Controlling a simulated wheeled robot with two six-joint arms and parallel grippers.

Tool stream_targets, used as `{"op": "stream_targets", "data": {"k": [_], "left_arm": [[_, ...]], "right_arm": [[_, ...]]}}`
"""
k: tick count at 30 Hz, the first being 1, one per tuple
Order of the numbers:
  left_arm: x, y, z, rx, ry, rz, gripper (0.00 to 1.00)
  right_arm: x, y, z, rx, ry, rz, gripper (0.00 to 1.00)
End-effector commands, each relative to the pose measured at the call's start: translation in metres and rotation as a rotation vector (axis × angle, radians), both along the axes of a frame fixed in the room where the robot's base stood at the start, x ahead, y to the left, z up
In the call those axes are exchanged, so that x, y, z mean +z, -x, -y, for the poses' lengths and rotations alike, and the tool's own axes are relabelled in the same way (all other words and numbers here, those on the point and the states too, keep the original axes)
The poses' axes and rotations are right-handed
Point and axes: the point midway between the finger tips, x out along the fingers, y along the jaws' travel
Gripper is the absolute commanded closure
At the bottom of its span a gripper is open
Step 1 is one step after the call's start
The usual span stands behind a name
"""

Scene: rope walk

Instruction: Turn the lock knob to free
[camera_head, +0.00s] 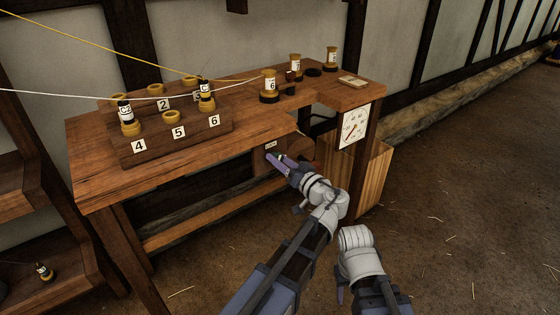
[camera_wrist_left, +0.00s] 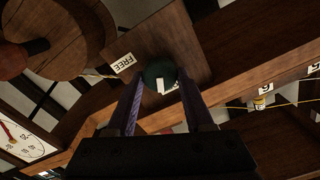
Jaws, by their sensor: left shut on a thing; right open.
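The lock knob (camera_wrist_left: 158,72) is a dark green round knob on a wooden block under the bench, seen in the left wrist view. A white mark shows at its lower edge; I cannot tell which setting it points to. A white FREE label (camera_wrist_left: 123,63) is beside it on the left. My left gripper (camera_head: 274,158) reaches under the bench front, below a small white label (camera_head: 271,145). In the left wrist view its fingers (camera_wrist_left: 160,90) are on both sides of the knob, shut on it. My right arm's wrist shows at the lower right; its gripper is hidden.
The wooden bench (camera_head: 95,170) carries a numbered rack (camera_head: 183,143) with bobbins, and more bobbins towards the back right. A white dial (camera_head: 353,126) hangs on its right side. Yellow and white strands cross above the bench. The floor (camera_head: 460,210) at right is clear apart from straw.

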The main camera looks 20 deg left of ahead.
Motion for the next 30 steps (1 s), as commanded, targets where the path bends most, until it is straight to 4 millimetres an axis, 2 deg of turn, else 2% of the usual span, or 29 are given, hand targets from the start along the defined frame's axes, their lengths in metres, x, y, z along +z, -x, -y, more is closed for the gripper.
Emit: {"op": "stream_targets", "data": {"k": [30], "left_arm": [[-0.0037, -0.0017, 0.0018, 0.0, -0.592, -0.762, 1.0]], "right_arm": [[-0.0034, 0.0, -0.0001, 0.001, 0.0, 0.0, 0.5]]}}
